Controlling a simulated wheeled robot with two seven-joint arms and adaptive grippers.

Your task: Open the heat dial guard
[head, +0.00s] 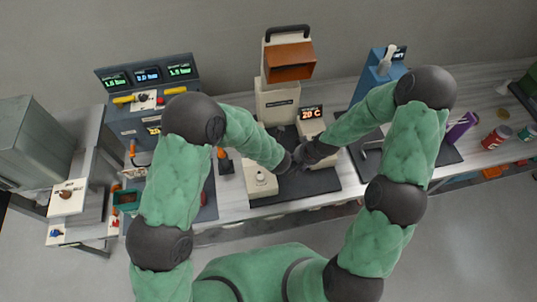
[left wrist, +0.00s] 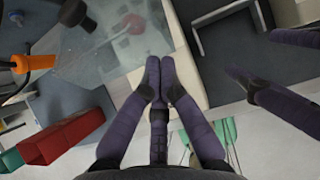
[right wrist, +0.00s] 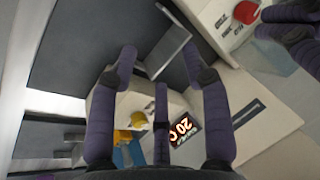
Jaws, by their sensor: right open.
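The white heater box (head: 258,182) stands at the bench's front, just left of my grippers. In the right wrist view, a red dial (right wrist: 246,12) shows on a white labelled face at the top. A clear, bluish pane (left wrist: 105,62), which looks like the guard, shows in the left wrist view with a red part behind it; I cannot tell how far it is tilted. My left gripper (left wrist: 160,62) has its fingertips together, near the pane's right edge, with nothing seen between them. My right gripper (right wrist: 157,65) is open and empty above the station. In the head view the wrists hide the fingertips.
A display reading 20 C (head: 311,113) and a brown-fronted tower (head: 289,62) stand behind the grippers. A blue console (head: 150,95) is to the left, a blue machine (head: 376,75) to the right. Both grippers are close together. The dark mat (head: 322,182) has bare room.

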